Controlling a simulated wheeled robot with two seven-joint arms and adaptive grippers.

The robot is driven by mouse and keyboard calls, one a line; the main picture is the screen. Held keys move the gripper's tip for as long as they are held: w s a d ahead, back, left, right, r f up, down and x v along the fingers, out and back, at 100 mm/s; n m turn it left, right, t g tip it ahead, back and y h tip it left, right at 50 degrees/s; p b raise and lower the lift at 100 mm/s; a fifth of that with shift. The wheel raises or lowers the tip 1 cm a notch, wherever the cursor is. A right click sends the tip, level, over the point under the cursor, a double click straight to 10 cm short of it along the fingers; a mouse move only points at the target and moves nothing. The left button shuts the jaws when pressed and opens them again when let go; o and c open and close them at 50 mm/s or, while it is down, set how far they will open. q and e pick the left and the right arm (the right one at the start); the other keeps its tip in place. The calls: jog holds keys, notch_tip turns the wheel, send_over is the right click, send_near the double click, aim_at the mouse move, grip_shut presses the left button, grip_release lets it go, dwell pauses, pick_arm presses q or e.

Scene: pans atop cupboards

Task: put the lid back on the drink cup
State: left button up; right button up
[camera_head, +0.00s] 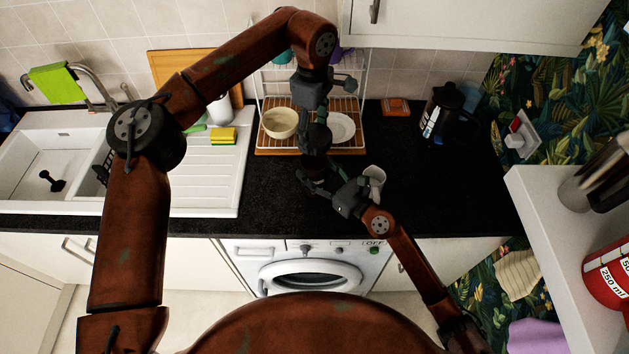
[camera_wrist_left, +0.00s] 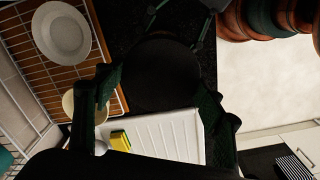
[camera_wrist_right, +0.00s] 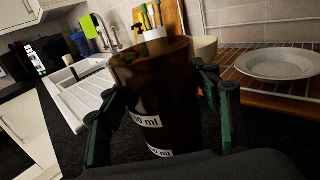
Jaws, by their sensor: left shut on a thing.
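The drink cup (camera_wrist_right: 152,98) is dark brown and see-through with white "ml" labels. In the right wrist view it stands between the fingers of my right gripper (camera_wrist_right: 162,95), close to both. I cannot tell whether they press on it. My left gripper (camera_wrist_left: 155,100) is shut on the lid (camera_wrist_left: 160,75), a dark round disc in the left wrist view. In the head view my left gripper (camera_head: 316,182) points down over the counter, beside my right gripper (camera_head: 328,186). The cup and lid are hard to make out there, dark against the black counter.
A dish rack (camera_head: 262,150) with a bowl (camera_head: 280,123) and a plate (camera_head: 340,128) stands behind the grippers. A pale cup-like thing (camera_head: 375,175) shows beside my right wrist. A black kettle (camera_head: 447,115) stands at the back right. The sink (camera_head: 45,165) is left. The counter between is clear.

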jog(key=c, duration=1.2)
pick_arm(q)
jog(key=shift+f, duration=2.5)
jog(key=shift+f, duration=0.85)
jog(key=shift+f, duration=0.55)
